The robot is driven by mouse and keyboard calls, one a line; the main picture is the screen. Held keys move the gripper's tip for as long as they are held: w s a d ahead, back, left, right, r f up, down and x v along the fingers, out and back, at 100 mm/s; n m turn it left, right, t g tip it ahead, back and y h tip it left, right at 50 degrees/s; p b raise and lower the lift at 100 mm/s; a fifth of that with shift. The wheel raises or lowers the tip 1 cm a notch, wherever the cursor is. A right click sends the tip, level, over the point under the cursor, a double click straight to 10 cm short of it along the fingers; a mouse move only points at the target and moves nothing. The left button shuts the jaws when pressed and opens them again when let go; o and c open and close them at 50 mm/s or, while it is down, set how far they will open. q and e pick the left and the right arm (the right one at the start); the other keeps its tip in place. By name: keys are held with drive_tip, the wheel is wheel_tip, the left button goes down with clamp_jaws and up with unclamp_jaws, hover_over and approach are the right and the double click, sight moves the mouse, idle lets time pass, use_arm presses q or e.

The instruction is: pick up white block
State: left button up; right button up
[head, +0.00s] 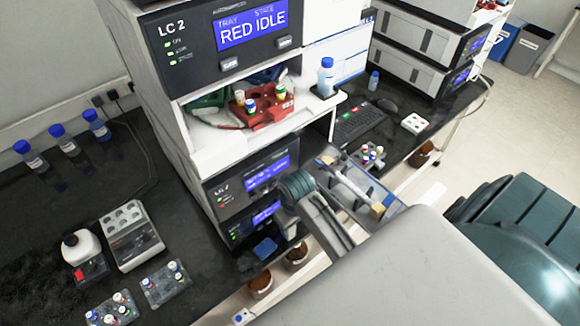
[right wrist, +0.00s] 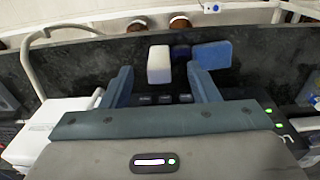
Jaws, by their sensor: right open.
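The white block (right wrist: 159,64) shows in the right wrist view as an upright, rounded block on the dark bench near its front edge. A flat blue block (right wrist: 212,55) lies to its right, with a darker blue piece between them. My right gripper (right wrist: 162,76) is open, its two blue fingers apart on either side of the white block in the picture. I cannot tell whether they touch it. In the head view my right gripper (head: 325,218) is in front of the lower LC unit, and I cannot make out the white block there. My left gripper is not in view.
The LC 2 unit (head: 232,45) stands tall behind, with a red tube rack (head: 262,106) on its shelf. The blue block (head: 265,248) also shows in the head view near brown jars (head: 260,284) below the bench edge. The dark bench (head: 45,235) has free room at left.

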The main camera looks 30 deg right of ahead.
sight(290, 231)
drive_tip(key=shift+w+a+f+g, duration=0.1)
drive_tip(key=shift+w+f+g, duration=0.05)
drive_tip(key=shift+w, duration=0.5)
drive_tip(key=shift+w+f+g, duration=0.1)
drive_tip(key=shift+w+g, duration=0.05)
drive_tip(key=shift+w, duration=0.45)
drive_tip(key=shift+w+f, duration=0.15)
drive_tip(key=shift+f, duration=0.05)
wheel_tip(290, 231, down, 2)
drive_tip(key=shift+f+p, duration=0.1)
drive_tip(key=shift+p, duration=0.55)
drive_tip(key=f+p, duration=0.1)
drive_tip(key=f, duration=0.3)
drive_tip(key=shift+w+d+p, duration=0.15)
drive_tip(key=shift+d+p, duration=0.05)
drive_tip(key=shift+p, duration=0.2)
drive_tip(key=shift+f, duration=0.4)
drive_tip(key=shift+c, duration=0.2)
drive_tip(key=c, duration=0.8)
